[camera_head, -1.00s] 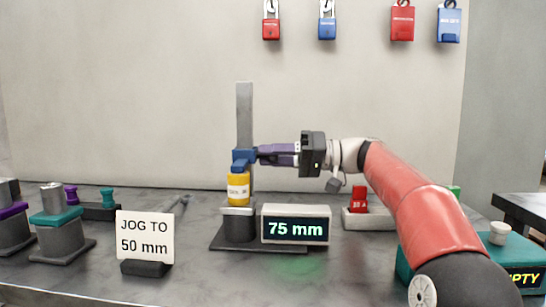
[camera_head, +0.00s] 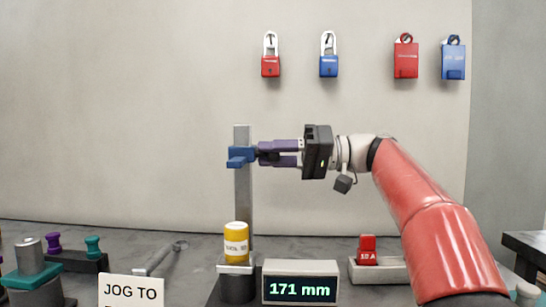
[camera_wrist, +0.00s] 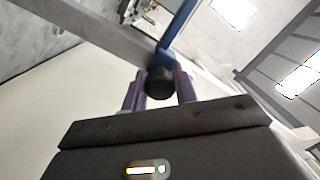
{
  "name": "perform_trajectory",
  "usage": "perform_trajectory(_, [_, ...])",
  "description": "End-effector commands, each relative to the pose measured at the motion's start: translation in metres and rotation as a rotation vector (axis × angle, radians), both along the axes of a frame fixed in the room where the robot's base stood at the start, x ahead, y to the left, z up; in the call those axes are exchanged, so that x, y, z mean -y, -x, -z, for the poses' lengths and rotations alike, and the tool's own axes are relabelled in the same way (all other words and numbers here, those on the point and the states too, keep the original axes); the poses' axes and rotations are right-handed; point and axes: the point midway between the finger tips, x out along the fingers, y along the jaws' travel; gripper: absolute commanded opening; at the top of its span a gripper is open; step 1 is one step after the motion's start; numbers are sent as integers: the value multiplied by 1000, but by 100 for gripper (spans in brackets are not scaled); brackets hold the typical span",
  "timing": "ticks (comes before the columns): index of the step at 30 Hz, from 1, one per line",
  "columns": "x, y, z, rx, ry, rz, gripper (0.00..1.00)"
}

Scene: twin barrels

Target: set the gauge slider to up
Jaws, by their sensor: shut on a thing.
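The gauge slider (camera_head: 240,157) is a blue block on a grey upright post (camera_head: 243,200), near the top of the post. My gripper (camera_head: 268,152) has purple fingers and is shut on the slider's knob from the right. The wrist view shows the dark round knob (camera_wrist: 159,83) between the two fingers, with the blue slider arm (camera_wrist: 180,32) beyond it. A display (camera_head: 299,289) at the post's foot reads 171 mm. A yellow cylinder (camera_head: 236,240) with a white label stands on the gauge's base, well below the slider.
A sign (camera_head: 131,291) reading "JOG TO" stands at the front left. A red block (camera_head: 367,250) sits in a grey holder at the right. Purple and teal pegs (camera_head: 92,246) and a wrench (camera_head: 160,257) lie left. Padlocks and tags hang on the wall. Space around the upper post is clear.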

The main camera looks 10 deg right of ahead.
Motion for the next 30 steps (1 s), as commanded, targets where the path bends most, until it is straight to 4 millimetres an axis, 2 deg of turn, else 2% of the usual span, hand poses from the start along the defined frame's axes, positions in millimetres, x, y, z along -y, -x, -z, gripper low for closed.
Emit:
perform_trajectory(1, [0, 0, -6, 12, -9, 8, 0])
perform_trajectory(4, [0, 0, -7, 14, -10, 10, 0])
perform_trajectory(5, [0, 0, -7, 14, -10, 10, 31])
perform_trajectory(9, [0, 0, -6, 12, -9, 7, 49])
perform_trajectory(17, [0, 0, -4, 9, -7, 6, 50])
perform_trajectory(20, [6, 1, -4, 9, -7, 7, 50])
perform_trajectory(30, [59, 14, -5, 10, -6, 8, 50])
